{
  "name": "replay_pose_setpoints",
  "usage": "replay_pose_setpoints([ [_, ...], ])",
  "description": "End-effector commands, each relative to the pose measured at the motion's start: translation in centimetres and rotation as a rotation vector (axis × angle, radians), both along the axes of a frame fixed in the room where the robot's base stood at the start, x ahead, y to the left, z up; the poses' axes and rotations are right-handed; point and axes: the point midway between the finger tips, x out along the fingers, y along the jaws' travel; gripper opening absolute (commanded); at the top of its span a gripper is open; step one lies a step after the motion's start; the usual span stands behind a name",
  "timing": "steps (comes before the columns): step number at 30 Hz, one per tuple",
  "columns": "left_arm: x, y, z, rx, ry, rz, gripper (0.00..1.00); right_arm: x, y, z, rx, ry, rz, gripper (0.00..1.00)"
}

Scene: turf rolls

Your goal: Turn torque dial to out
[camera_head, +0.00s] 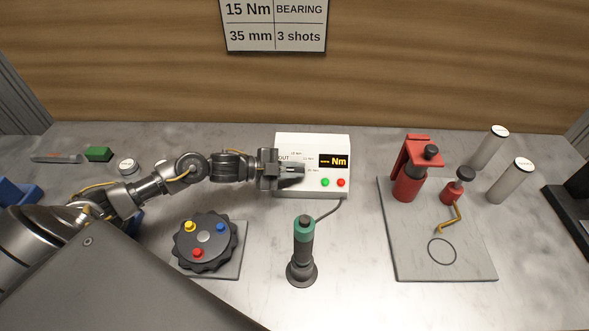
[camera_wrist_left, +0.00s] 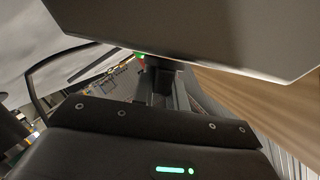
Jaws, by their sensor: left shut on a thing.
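The white torque controller box (camera_head: 340,181) stands at the back middle of the bench. Its display (camera_head: 334,161) reads "--- Nm", with a green and a red button below it. The labels OUT and several Nm values are printed around the dial area on its left part. My left gripper (camera_head: 290,171) is at that area, shut on the torque dial, which the fingers hide. In the left wrist view the box (camera_wrist_left: 200,30) fills the top and the gripper fingers (camera_wrist_left: 160,85) reach up to it. My right gripper is in neither view.
A black round holder (camera_head: 205,243) with coloured knobs and an upright green-topped driver (camera_head: 303,245) stand in front. A grey plate (camera_head: 415,262) with red fixtures (camera_head: 407,180) lies right, with white cylinders (camera_head: 488,149) behind. A sign (camera_head: 275,24) hangs above.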

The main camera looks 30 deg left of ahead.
Motion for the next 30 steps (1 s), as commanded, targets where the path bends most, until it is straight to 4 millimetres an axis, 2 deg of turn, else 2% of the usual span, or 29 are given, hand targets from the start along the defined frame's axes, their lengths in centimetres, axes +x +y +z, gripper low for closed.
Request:
replay_pose_setpoints([
  [11, 0.13, 0.14, 0.14, 0.054, 0.022, -0.06, 0.0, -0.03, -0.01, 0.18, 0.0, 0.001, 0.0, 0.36],
  [30, 0.29, 0.07, 0.17, 0.354, 0.168, -0.432, 0.0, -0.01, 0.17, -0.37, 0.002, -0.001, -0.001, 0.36],
])
